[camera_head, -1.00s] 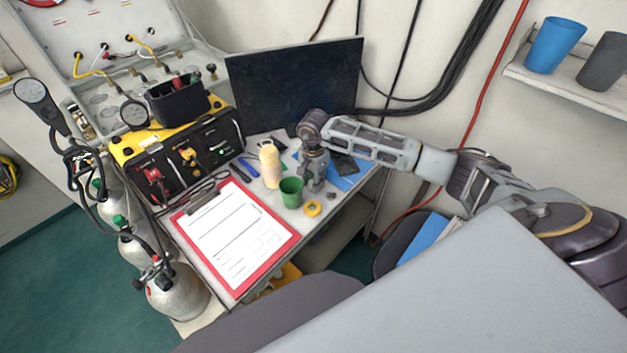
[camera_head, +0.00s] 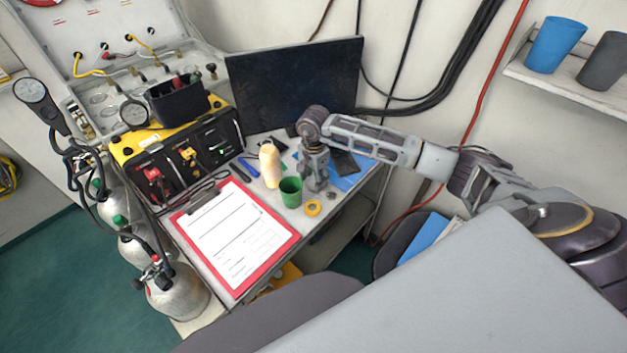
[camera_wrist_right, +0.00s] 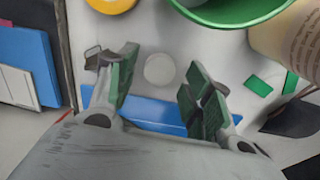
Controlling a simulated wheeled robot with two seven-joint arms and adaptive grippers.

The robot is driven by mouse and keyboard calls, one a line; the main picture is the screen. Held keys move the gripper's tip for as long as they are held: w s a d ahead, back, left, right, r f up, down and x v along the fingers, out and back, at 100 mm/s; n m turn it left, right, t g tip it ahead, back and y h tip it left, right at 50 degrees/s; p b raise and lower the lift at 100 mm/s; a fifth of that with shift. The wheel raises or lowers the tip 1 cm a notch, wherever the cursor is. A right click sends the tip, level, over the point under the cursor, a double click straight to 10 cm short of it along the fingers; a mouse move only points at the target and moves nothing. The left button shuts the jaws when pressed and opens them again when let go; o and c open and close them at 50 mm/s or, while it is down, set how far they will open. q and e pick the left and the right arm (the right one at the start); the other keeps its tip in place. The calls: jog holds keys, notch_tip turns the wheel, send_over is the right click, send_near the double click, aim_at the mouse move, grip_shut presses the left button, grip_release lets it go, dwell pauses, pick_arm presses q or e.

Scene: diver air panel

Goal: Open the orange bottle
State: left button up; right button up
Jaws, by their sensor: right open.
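No plainly orange bottle shows. A pale cream-peach bottle (camera_head: 271,168) stands upright on the table behind the green cup. Its printed side shows at the upper right of the right wrist view (camera_wrist_right: 294,38). Whether it has a cap on cannot be told. My right gripper (camera_head: 317,184) points down to the right of the bottle and cup, apart from both. In the right wrist view its jaws (camera_wrist_right: 162,85) are open, with a small pale round disc (camera_wrist_right: 158,69) on the table seen between the fingertips. My left gripper is not in view.
The green cup (camera_head: 291,193) stands between bottle and gripper, with yellow tape (camera_head: 312,208) in front. A red clipboard (camera_head: 284,250) lies at the left. A monitor (camera_head: 295,85) and the yellow-black air panel (camera_head: 175,150) stand behind. A blue folder (camera_head: 345,180) lies under the gripper's right side.

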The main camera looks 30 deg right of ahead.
aim_at(313, 183)
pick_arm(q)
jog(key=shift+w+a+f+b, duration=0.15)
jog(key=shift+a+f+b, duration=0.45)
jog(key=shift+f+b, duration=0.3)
pick_arm(e)
notch_tip(313, 183, up, 11)
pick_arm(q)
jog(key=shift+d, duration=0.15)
